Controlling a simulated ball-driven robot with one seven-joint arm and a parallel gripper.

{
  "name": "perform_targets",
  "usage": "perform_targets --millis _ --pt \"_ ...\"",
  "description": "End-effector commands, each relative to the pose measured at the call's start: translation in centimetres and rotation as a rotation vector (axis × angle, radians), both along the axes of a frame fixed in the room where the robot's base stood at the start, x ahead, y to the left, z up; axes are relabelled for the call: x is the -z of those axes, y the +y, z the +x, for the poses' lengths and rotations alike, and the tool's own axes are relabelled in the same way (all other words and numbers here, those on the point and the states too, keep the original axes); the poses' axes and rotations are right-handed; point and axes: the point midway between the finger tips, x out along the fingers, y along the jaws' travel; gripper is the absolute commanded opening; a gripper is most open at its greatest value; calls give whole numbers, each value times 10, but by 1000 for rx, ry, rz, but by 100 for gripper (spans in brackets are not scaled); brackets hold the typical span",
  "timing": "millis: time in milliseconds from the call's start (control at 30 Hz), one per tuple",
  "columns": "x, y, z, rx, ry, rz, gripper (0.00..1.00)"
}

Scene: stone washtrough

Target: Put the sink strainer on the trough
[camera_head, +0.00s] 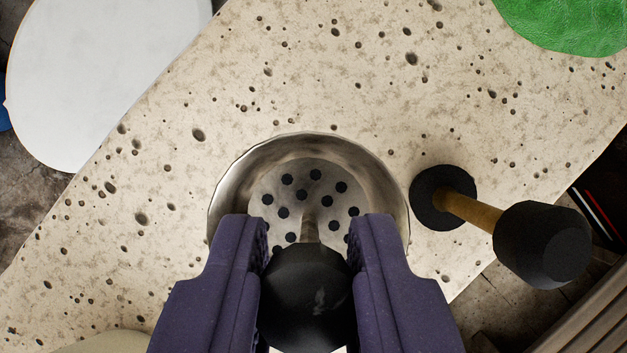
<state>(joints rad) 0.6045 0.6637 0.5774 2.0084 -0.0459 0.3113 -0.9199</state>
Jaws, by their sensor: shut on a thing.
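The sink strainer (300,180) is a shiny metal dish with dark round holes and a central stem topped by a black knob (305,300). It is in the lower middle of the view. My gripper (310,240), with two purple fingers, is shut on the strainer by its knob. The fingers and knob hide the strainer's near part. The pale, pitted stone of the trough (290,75) lies below and around the strainer. I cannot tell whether the strainer touches the stone or hangs above it.
A tool with a black disc, wooden handle and black end (543,245) stands close right of the strainer. A white round thing (100,70) is upper left, a green one (570,22) upper right. The stone above the strainer is clear.

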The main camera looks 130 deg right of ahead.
Motion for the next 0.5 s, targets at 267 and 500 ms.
perform_targets --millis 267,500 --pt "45 0 -1 1 2 0 0" --pt "63 0 0 3 -1 -1 0"
